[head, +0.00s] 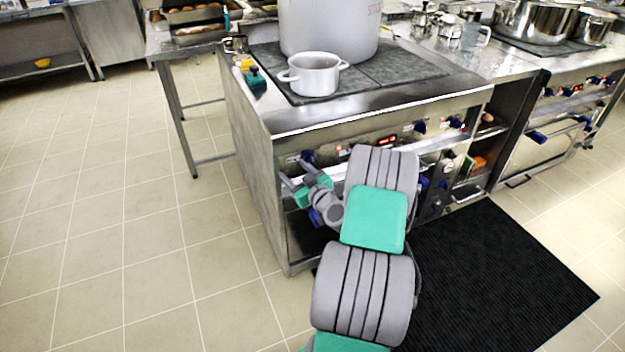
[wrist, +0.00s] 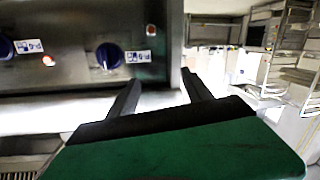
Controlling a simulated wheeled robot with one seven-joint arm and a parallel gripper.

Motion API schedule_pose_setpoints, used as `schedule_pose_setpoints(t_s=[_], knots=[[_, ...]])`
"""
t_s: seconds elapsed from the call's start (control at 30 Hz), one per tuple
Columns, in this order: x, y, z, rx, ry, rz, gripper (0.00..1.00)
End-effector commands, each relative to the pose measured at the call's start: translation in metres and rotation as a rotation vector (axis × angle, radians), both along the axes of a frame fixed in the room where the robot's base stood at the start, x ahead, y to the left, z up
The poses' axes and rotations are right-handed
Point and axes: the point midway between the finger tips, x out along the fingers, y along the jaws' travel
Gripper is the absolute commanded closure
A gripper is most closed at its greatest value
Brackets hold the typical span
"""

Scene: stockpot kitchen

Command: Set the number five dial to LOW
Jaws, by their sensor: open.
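A blue dial (wrist: 109,56) with a small label beside it sits on the steel stove front, near the panel's edge in the wrist view. The small print is too blurred to read surely as five. It seems to be the leftmost dial (head: 307,157) in the head view. A second blue dial (wrist: 5,47) is cut off at the wrist view's left edge. My gripper (wrist: 161,80) is open and empty. Its two dark fingers point toward the panel, beside the dial and apart from it. In the head view my gripper (head: 292,173) is just below and left of the leftmost dial.
A small pot (head: 314,75) and a large stockpot (head: 335,28) stand on the stove top. More blue dials (head: 420,127) and red displays run along the panel to the right, partly behind my arm. A black mat (head: 500,280) lies on the floor. Floor to the left is clear.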

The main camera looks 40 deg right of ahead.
Motion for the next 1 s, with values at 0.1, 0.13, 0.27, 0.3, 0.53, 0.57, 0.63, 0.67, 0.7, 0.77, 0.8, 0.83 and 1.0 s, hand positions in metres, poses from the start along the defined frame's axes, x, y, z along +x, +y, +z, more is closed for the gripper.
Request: schedule_pose_setpoints(t_s=[0.1,0.13,0.27,0.3,0.53,0.57,0.63,0.67,0.7,0.77,0.8,0.83,1.0], knots=[[-0.033,-0.053,-0.033,-0.012,-0.081,-0.156,0.42],[-0.038,-0.06,-0.035,-0.015,-0.092,-0.178,0.42],[-0.036,-0.072,-0.034,-0.024,-0.109,-0.207,0.42],[-0.03,-0.074,-0.032,-0.025,-0.109,-0.207,0.42],[0.012,-0.088,-0.033,-0.024,-0.108,-0.205,0.42],[0.016,-0.09,-0.033,-0.024,-0.106,-0.204,0.42],[0.024,-0.093,-0.033,-0.024,-0.107,-0.205,0.42],[0.026,-0.094,-0.033,-0.023,-0.107,-0.206,0.42],[0.028,-0.095,-0.033,-0.022,-0.107,-0.206,0.42],[0.029,-0.095,-0.033,-0.023,-0.106,-0.206,0.42],[0.03,-0.095,-0.033,-0.023,-0.106,-0.206,0.42],[0.029,-0.095,-0.033,-0.023,-0.106,-0.206,0.42],[0.029,-0.095,-0.033,-0.023,-0.106,-0.206,0.47]])
